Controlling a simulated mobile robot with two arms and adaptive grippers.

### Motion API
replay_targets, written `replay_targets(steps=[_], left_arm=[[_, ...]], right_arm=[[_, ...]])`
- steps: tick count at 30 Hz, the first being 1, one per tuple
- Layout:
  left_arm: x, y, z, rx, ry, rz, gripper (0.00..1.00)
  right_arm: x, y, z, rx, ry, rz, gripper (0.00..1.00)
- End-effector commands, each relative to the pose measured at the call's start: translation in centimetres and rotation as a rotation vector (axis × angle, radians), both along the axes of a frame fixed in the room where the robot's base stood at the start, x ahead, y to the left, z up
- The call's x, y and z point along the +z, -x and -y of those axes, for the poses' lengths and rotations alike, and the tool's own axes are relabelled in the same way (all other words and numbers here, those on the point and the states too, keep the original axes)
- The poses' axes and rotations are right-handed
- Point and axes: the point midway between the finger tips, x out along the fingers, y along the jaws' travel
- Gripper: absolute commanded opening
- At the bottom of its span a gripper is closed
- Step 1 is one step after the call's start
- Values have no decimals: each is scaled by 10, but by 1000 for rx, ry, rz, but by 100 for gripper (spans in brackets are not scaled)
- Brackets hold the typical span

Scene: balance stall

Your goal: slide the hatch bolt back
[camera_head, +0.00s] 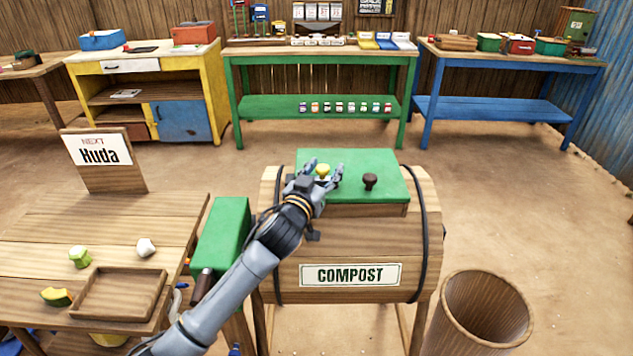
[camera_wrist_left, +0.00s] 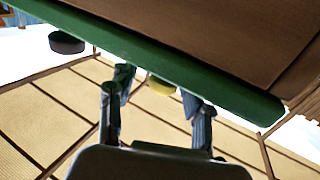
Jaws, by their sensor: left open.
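The green hatch (camera_head: 335,158) lies shut on top of the wooden barrel marked COMPOST (camera_head: 345,245). A yellow knob (camera_head: 323,171), perhaps the bolt's, stands on the hatch's left part. A dark brown knob (camera_head: 370,181) stands to its right. My left gripper (camera_head: 324,168) is open at the yellow knob, with its fingers on either side. In the left wrist view the yellow knob (camera_wrist_left: 161,86) shows between the two fingers, partly hidden by the green edge; whether they touch it I cannot tell. My right gripper is not in view.
A wooden table (camera_head: 170,205) at left holds a tray (camera_head: 120,296), food scraps and a Huda sign (camera_head: 100,155). A green box (camera_head: 222,235) adjoins the barrel's left side. A round wooden bin (camera_head: 482,315) stands at right. Workbenches line the back; open floor lies between.

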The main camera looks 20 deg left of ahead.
Motion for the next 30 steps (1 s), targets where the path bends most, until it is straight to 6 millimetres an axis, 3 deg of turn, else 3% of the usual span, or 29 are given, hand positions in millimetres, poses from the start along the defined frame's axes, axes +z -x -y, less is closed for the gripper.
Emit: replay_targets(steps=[15,21,30], left_arm=[[-1,94,-9,-3,1,-2,50],[-1,112,-11,-2,0,-2,50],[0,115,-11,-3,-1,-1,50]], right_arm=[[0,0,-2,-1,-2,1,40],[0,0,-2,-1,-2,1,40],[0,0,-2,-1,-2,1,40]])
